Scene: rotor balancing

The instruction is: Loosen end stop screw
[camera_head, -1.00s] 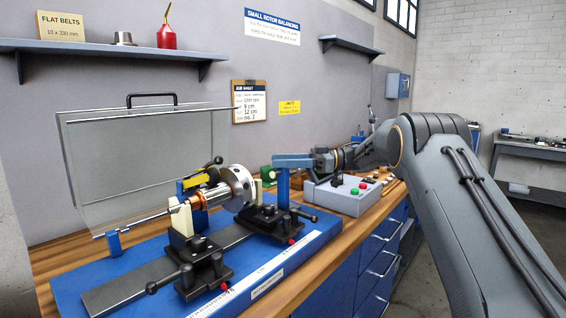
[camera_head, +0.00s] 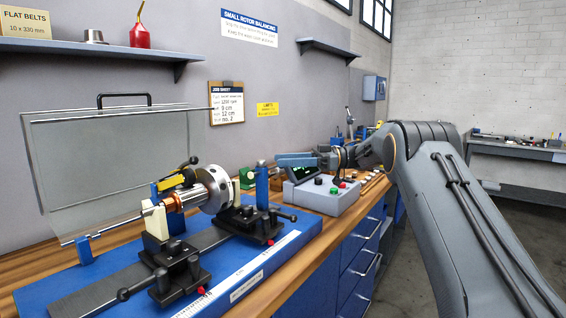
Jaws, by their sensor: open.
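The balancing machine stands on a blue base (camera_head: 110,275) on the bench. A silver rotor (camera_head: 214,188) with a copper-coloured part lies across its two supports. An upright blue post (camera_head: 262,183) stands behind the right support; I cannot tell whether it is the end stop, and no end stop screw can be made out. My gripper (camera_head: 284,160) points left, just right of the post's top in the picture. It is open and looks empty; its fingers are small and partly unclear.
A grey control box (camera_head: 325,197) with green and red buttons stands below my gripper. A clear hinged guard (camera_head: 110,165) stands raised behind the rotor. A job sheet (camera_head: 227,103) hangs on the wall. Small items lie on the bench beyond the box.

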